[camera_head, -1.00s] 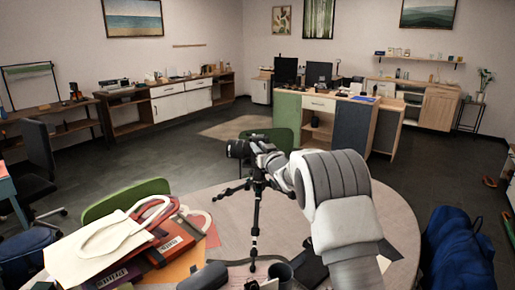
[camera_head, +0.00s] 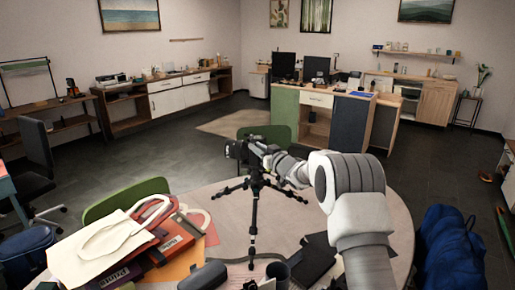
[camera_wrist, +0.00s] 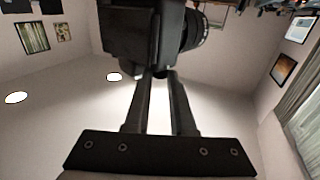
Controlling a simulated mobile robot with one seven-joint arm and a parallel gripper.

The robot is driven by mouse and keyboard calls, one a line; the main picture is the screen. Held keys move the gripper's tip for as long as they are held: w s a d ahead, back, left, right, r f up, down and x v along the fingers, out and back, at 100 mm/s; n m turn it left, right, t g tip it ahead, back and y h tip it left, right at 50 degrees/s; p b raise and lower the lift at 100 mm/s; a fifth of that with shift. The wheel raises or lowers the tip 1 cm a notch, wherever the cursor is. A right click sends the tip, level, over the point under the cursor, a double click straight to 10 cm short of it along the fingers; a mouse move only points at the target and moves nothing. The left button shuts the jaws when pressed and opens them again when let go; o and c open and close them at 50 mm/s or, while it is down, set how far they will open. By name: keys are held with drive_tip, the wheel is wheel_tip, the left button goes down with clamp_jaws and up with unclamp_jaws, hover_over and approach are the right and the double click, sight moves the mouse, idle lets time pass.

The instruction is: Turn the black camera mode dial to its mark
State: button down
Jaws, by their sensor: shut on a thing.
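The black camera (camera_head: 233,150) sits on top of a black tripod (camera_head: 253,205) that stands on the round table. In the wrist view, the dark camera body (camera_wrist: 140,32) and its ribbed lens (camera_wrist: 195,28) fill the upper middle. My gripper (camera_head: 262,152) reaches the camera from the right in the head view. In the wrist view, my gripper's two fingers (camera_wrist: 159,73) are nearly together, with their tips against the camera body. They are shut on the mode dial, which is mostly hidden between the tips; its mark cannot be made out.
The round table (camera_head: 215,222) carries bags and folders (camera_head: 150,245) at left, and a dark mug (camera_head: 278,272) and dark flat items (camera_head: 316,258) in front. A green chair (camera_head: 130,197) stands at left, a blue bag (camera_head: 450,250) at right. Space above the table is open.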

drive_tip(key=c, duration=0.8)
unclamp_jaws()
drive_tip(key=shift+r, duration=0.1)
drive_tip(key=shift+o, duration=0.2)
drive_tip(key=shift+f+m+t+h+b, duration=0.3)
drive_tip(key=shift+h+b, duration=0.1)
drive_tip(key=shift+b, duration=0.25)
drive_tip(key=shift+s+a+r+m+t+h, duration=0.15)
drive_tip(key=shift+a+m+t+h, duration=0.2)
drive_tip(key=shift+m+h, duration=0.65)
drive_tip(key=shift+a+r+m+t+h, duration=0.1)
drive_tip(key=shift+m+t+h, duration=0.45)
drive_tip(key=shift+h, duration=0.85)
drive_tip(key=shift+s+a+r+m+t+h, duration=0.15)
drive_tip(key=shift+a+m+t+h, duration=0.15)
drive_tip(key=shift+m+h, duration=0.75)
drive_tip(key=m+h+p, duration=0.1)
drive_tip(key=h+p, duration=0.2)
drive_tip(key=p, duration=0.2)
drive_tip(key=shift+w+a+m, duration=0.1)
drive_tip(key=shift+m, duration=0.2)
